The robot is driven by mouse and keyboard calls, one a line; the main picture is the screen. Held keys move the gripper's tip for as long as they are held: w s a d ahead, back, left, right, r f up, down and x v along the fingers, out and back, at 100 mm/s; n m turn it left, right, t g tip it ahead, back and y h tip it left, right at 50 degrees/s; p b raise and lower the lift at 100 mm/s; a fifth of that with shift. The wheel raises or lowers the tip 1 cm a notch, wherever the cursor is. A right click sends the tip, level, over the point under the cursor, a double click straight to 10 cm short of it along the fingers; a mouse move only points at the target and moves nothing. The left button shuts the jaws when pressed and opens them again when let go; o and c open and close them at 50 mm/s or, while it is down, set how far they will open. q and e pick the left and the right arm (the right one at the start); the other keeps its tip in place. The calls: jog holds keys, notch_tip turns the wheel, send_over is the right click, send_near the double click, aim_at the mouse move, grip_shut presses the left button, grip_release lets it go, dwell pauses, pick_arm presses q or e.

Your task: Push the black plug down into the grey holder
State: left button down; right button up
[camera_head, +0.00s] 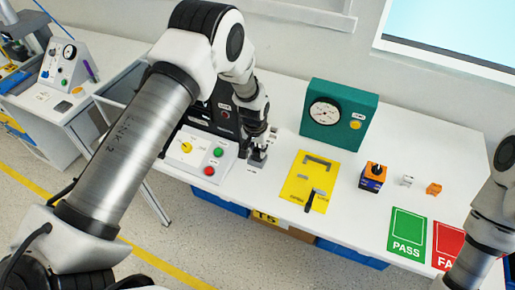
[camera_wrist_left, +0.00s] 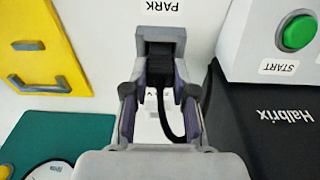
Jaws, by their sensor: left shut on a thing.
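The black plug (camera_wrist_left: 158,68) sits between the fingers of my left gripper (camera_wrist_left: 160,100) in the left wrist view, with a black cable looping off it. My left gripper is shut on the plug. The plug's far end is at the opening of the grey holder (camera_wrist_left: 143,40), beside the PARK label. How deep it sits in the holder I cannot tell. In the head view my left gripper (camera_head: 258,148) is at the small grey holder (camera_head: 258,160), right of the button box; the plug is hard to make out there. My right gripper is outside both views.
A white box (camera_head: 197,160) with green and red buttons stands left of my gripper, close to a black unit. To the right are a yellow plate (camera_head: 297,187) with raised handles, a green gauge box (camera_head: 340,118), small parts and PASS/FAIL mats (camera_head: 407,235).

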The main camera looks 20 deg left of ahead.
aim_at(256, 161)
pick_arm(q)
jog(key=shift+f, duration=0.45)
jog(key=c, duration=0.9)
grip_release()
jog(key=shift+o, duration=0.2)
jog(key=shift+r, duration=0.15)
notch_tip(256, 161, up, 12)
jog(key=s, duration=0.1)
jog(key=shift+s, duration=0.25)
